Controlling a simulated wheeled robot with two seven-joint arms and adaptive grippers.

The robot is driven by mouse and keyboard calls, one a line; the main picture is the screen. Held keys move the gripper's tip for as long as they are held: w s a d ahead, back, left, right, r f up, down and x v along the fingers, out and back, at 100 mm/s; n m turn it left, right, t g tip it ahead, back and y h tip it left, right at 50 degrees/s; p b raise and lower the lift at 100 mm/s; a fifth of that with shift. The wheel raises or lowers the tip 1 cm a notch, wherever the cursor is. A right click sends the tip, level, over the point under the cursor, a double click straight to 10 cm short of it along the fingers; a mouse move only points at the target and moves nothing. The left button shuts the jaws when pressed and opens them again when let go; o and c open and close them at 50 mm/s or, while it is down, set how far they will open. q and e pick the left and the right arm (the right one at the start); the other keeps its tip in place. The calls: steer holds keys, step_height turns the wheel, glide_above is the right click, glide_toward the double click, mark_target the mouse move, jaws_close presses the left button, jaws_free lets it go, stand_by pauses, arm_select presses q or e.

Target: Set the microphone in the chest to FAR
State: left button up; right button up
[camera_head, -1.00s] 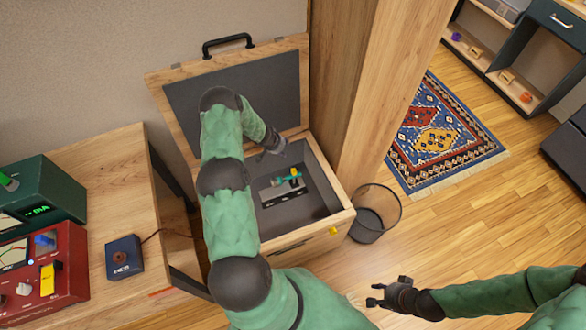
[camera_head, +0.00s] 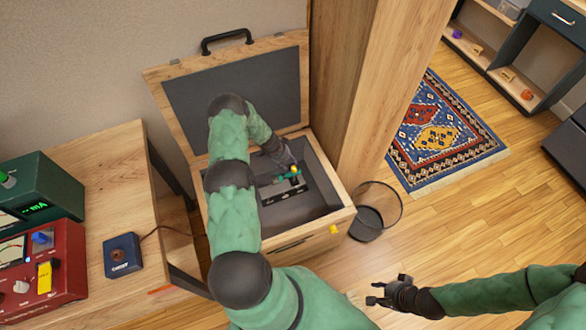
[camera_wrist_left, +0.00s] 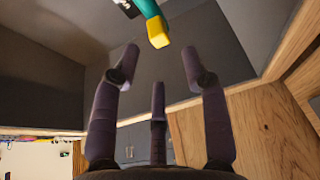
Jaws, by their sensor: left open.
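The open wooden chest (camera_head: 335,222) has a dark lining, and its lid (camera_head: 235,95) leans back against the wall. Inside it is a dark device (camera_head: 270,200) with a teal lever (camera_head: 287,175) that has a yellow tip (camera_head: 294,169). In the left wrist view the lever's yellow tip (camera_wrist_left: 158,38) shows just beyond the fingertips. My left gripper (camera_head: 284,160) reaches down into the chest beside the lever; in the wrist view its fingers (camera_wrist_left: 160,65) are spread, with a gap to the tip. The markings on the device are not readable. My right gripper (camera_head: 375,294) hangs empty over the floor, its fingers apart.
A wooden pillar (camera_head: 365,90) stands right of the chest, with a wire basket (camera_head: 376,212) at its foot. A table (camera_head: 95,175) on the left holds a red meter unit, a green unit and a blue box. A patterned rug lies beyond the pillar.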

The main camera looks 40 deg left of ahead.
mark_target(294, 167)
arm_select(q)
steer(key=b+x, duration=0.2)
steer(key=x, duration=0.4)
steer(key=shift+w+f, duration=0.1)
jaws_close()
